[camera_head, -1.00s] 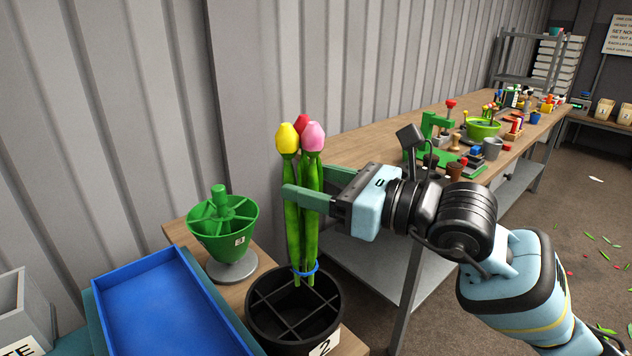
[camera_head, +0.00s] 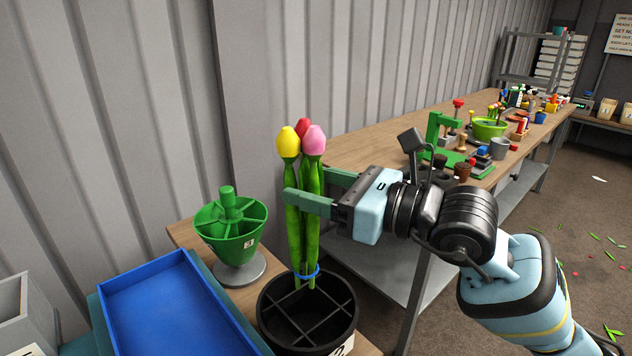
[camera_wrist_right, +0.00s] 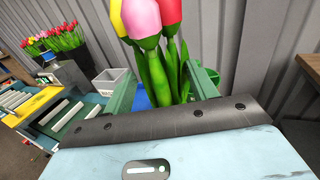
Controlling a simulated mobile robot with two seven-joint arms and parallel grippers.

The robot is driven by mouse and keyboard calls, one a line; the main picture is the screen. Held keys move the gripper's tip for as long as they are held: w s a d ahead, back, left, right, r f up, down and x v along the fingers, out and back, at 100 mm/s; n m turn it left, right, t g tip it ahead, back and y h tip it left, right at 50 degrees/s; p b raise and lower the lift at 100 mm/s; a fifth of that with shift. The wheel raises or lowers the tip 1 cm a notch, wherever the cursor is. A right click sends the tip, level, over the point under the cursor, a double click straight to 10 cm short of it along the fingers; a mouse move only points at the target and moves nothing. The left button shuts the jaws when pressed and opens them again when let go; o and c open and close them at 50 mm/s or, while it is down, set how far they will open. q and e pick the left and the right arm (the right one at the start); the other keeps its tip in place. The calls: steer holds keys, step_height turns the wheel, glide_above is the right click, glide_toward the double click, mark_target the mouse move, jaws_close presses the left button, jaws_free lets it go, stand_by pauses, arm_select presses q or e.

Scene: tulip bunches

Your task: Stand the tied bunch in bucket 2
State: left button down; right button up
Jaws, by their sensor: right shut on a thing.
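The tied bunch (camera_head: 304,225) has a yellow, a red and a pink tulip head, green stems and a blue tie low down. It also shows in the right wrist view (camera_wrist_right: 158,68). My right gripper (camera_head: 300,196) is shut on its upper stems and holds it nearly upright. Bucket 2 (camera_head: 340,327) is black, round and divided by a cross-shaped insert; its label is partly cut off by the frame's lower edge. The stem ends show over the back part of its opening; I cannot tell whether they are below the rim. My left gripper is not in view.
A green divided bucket (camera_head: 225,246) on a grey foot stands left of bucket 2. A blue tray (camera_head: 165,305) lies in front of it. A long wooden bench (camera_head: 365,146) with several tools runs behind my right arm. A corrugated wall (camera_head: 130,110) stands close behind.

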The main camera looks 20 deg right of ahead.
mark_target(317, 267)
step_height(317, 267, down, 3)
steer(key=shift+f+b, duration=0.15)
steer(key=shift+b, duration=0.75)
steer(key=shift+f+b, duration=1.65)
steer(key=shift+f, duration=0.85)
step_height(317, 267, down, 2)
steer(key=shift+b, duration=0.75)
steer(key=shift+f+b, duration=1.3)
steer(key=shift+f, duration=1.05)
